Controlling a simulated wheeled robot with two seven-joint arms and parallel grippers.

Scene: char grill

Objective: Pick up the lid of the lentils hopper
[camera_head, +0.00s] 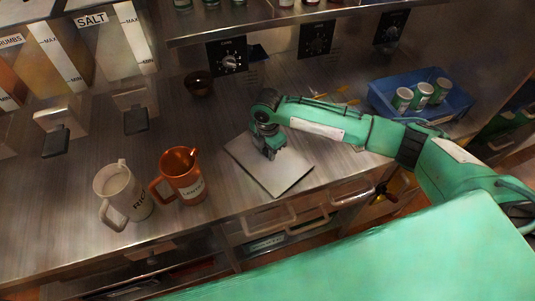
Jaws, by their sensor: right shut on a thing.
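A flat, light grey square panel (287,181), which looks like the hopper lid, is at the middle of the steel counter. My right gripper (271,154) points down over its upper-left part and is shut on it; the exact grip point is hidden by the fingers. I cannot tell whether the panel rests on the counter or is just above it. No hopper labelled lentils shows. A copper jug (183,176) with a label that seems to read lentils stands left of the panel. My left gripper is out of view.
A white jug (121,196) marked rice stands beside the copper jug. Dispensers, one marked salt (112,48), stand at upper left. A small dark bowl (198,85) is at the back. A blue crate (453,98) with several cans is at right. A shelf (260,28) overhangs the back.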

